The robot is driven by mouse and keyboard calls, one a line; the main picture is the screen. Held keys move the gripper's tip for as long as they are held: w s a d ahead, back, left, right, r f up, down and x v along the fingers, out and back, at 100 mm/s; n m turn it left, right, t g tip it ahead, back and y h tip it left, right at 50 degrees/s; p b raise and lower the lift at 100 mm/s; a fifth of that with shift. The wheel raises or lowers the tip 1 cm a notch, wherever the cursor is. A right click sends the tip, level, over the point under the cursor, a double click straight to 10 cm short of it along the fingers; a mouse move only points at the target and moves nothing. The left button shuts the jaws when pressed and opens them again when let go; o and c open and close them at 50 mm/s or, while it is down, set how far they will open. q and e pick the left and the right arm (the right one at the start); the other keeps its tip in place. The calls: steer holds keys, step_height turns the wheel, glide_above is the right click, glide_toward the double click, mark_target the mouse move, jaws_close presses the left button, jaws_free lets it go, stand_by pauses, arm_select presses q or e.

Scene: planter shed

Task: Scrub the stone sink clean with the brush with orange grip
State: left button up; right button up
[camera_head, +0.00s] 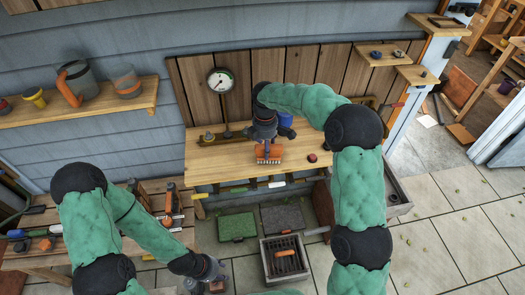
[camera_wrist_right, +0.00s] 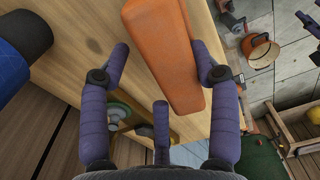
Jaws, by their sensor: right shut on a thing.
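My right gripper (camera_head: 268,146) is above the wooden bench, shut on the orange grip of a brush (camera_head: 268,156). The right wrist view shows the smooth orange grip (camera_wrist_right: 168,55) between the purple fingers of the right gripper (camera_wrist_right: 160,68). The bristles are hard to make out.
The wooden bench (camera_head: 225,170) holds a blue pot (camera_head: 286,119) and a small red item (camera_head: 312,158). On the floor, a grey box (camera_head: 267,272) holds a dark grate with an orange piece. A tool table (camera_head: 140,215) stands left. Paving at the right is open.

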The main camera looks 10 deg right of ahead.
steer(key=shift+r+p, duration=1.6)
steer(key=shift+r, duration=0.3)
steer(key=shift+f, duration=0.1)
